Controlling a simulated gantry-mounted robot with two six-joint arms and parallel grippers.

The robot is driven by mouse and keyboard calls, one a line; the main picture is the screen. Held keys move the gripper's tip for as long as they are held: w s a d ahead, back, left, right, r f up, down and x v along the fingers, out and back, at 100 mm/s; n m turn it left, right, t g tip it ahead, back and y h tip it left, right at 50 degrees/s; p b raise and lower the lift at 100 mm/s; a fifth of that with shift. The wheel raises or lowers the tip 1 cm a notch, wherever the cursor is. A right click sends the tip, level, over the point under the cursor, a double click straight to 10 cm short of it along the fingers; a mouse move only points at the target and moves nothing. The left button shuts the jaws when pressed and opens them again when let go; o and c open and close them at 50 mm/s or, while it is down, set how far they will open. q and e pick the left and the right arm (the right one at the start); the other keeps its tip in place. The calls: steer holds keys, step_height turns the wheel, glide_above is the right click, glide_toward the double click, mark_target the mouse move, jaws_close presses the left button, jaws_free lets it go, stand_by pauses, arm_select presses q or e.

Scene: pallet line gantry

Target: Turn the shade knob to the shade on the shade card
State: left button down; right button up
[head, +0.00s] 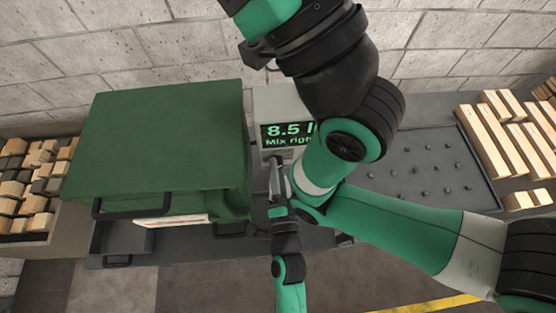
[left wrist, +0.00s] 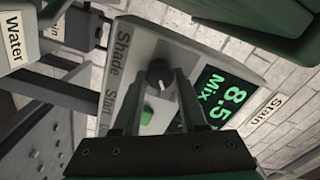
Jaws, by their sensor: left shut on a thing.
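The panel's display (left wrist: 222,100) has green text reading "8.5" and "Mix", cut off by my arm in the head view. A green button (left wrist: 147,115) is beside "Start". I cannot make out a shade card. The right gripper is not seen.
A large green cabinet (head: 160,140) stands left of the panel. A dark tray with pegs (head: 420,165) is to the right. Wood blocks lie at far left (head: 35,185) and boards (head: 510,130) at far right. "Water" (left wrist: 13,41) and "Stain" (left wrist: 265,113) labels flank the panel.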

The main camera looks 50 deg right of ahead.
arm_select(q)
steer(key=m, duration=0.5)
steer(key=shift+p, duration=0.3)
steer(key=shift+m, duration=0.3)
steer(key=shift+c, duration=2.2)
jaws_free()
steer(key=p+v, duration=0.1)
steer(key=v, duration=1)
steer(key=shift+s+a, duration=0.2)
